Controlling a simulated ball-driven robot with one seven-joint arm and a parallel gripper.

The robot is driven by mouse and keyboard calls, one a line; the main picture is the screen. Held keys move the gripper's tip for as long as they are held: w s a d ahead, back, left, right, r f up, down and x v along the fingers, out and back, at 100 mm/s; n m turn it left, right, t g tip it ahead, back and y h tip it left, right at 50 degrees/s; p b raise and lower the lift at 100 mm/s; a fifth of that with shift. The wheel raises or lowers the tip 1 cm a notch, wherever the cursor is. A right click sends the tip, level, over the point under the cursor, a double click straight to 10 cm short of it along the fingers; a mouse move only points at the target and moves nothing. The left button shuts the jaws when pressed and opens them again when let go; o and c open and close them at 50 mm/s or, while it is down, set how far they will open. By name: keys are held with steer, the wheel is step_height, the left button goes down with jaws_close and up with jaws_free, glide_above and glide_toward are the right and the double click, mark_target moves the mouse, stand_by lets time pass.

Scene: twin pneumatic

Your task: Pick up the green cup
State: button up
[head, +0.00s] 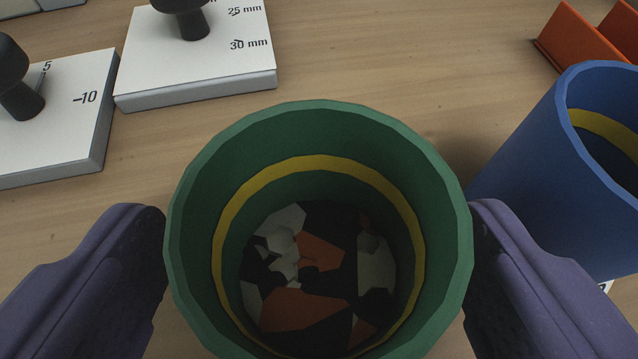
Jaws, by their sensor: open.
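The green cup (415,160) stands upright on the wooden table in the lower middle of the head view. I look down into its open mouth. A yellow ring (320,163) runs around the inside wall, and orange, white and dark pieces lie at the bottom. My gripper (318,250) has two purple fingers, one on each side of the cup. The fingers are apart, with the cup's rim between them. Both fingers are close to the cup's wall; I cannot tell whether either touches it. The cup's lower outside is hidden.
A blue cup (545,175) with a yellow inner ring stands close on the right, near the right finger. An orange angled object (580,35) lies at the top right. Two white marked blocks (195,65) with black knobs sit at the upper left. Bare table shows above the green cup.

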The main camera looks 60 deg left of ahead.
mark_target(317, 196)
steer(key=b+x, duration=0.1)
steer(key=x, duration=0.2)
steer(key=shift+w+a+f, duration=0.1)
steer(key=shift+w, duration=0.15)
steer(key=shift+c, duration=0.5)
steer(key=c, duration=1)
